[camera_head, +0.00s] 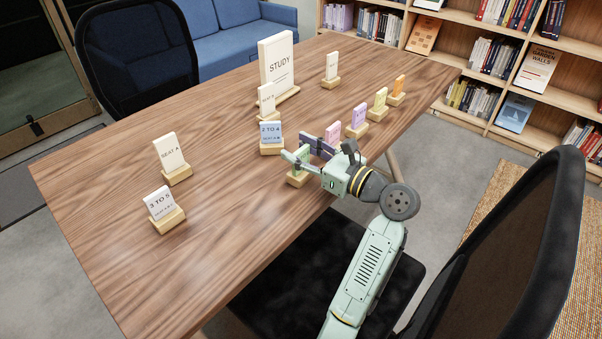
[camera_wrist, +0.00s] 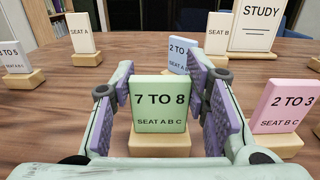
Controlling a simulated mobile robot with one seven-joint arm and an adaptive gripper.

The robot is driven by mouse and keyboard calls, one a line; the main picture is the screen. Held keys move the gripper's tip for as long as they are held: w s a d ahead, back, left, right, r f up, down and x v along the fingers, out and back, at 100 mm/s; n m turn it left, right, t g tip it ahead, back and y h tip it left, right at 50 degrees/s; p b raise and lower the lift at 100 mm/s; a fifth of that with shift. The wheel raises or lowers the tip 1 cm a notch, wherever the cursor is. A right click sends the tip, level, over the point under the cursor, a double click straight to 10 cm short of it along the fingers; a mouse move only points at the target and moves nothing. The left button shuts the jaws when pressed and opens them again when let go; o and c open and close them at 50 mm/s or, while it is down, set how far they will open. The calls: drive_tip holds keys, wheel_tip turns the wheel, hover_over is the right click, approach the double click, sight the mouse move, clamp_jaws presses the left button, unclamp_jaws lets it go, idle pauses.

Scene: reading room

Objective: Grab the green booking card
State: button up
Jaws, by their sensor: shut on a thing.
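The green booking card (camera_wrist: 160,113) reads "7 TO 8, SEAT A B C" and stands upright in a pale wooden holder (camera_wrist: 158,143) on the table. My gripper (camera_wrist: 164,92) is shut on it, with a purple-grey pad at each side of the card. In the head view my gripper (camera_head: 301,151) reaches over the table's near edge, and its fingers partly hide the card. The wooden holder under the card still shows there.
On the wooden table (camera_head: 235,205), the pink card (camera_wrist: 280,106) stands close at right and the blue card (camera_head: 270,132) is just behind. Purple, yellow and orange cards run to the right. The tall STUDY sign (camera_head: 277,62) is farther back. Chairs (camera_head: 515,240) flank the table.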

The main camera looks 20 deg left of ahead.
clamp_jaws()
